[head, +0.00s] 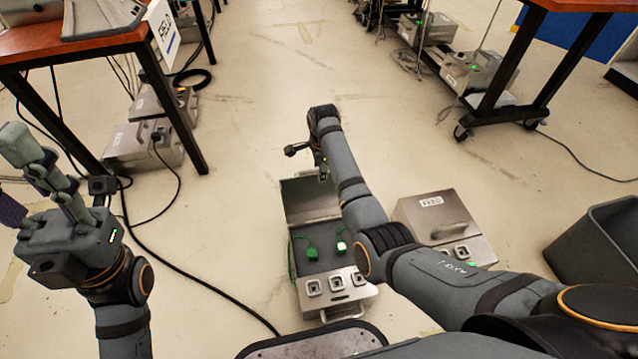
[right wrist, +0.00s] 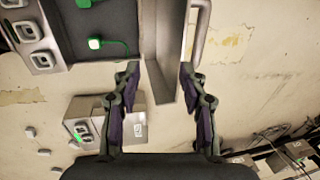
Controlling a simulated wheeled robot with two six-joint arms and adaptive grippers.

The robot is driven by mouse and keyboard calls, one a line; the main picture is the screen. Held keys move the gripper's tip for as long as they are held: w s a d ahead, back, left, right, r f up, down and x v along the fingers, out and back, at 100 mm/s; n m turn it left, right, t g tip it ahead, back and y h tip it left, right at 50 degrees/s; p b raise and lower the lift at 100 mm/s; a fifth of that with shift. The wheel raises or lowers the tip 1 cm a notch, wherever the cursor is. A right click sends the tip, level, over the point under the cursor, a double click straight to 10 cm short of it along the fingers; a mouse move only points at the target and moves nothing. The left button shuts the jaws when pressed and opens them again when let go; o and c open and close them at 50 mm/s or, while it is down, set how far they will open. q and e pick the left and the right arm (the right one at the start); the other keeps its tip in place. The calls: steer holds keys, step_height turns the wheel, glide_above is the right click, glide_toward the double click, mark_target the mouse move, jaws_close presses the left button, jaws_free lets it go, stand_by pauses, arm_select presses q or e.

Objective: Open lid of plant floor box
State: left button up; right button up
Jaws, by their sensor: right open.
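A metal floor box (head: 335,300) stands in front of my base with its lid (head: 310,200) standing up at the far side. Its dark interior holds two green plugs (head: 312,254), and square sockets line its near panel. The box also shows at the upper left of the right wrist view (right wrist: 45,62). My right gripper (right wrist: 160,73) is open, with its fingers on either side of the lid's edge (right wrist: 163,85); contact is unclear. In the head view the right forearm partly covers the lid. My left gripper (head: 42,170) is raised at the left, away from the box; its finger gap is unclear.
A shut metal box (head: 430,212) stands just right of the open one. A grey bin (head: 600,245) is at the far right. Tables and more boxes (head: 145,145) stand left and at the back right. A black cable (head: 205,272) crosses the floor. The middle floor beyond is clear.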

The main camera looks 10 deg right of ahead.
step_height(320, 180, down, 8)
steer(key=w+b, duration=0.1)
steer(key=b, duration=0.3)
steer(key=shift+f, duration=0.15)
steer(key=o, duration=0.3)
steer(key=c, duration=1.2)
steer(key=shift+w, duration=0.1)
jaws_close()
steer(key=shift+w, duration=0.1)
steer(key=o, duration=0.9)
jaws_free()
steer(key=shift+r, duration=0.2)
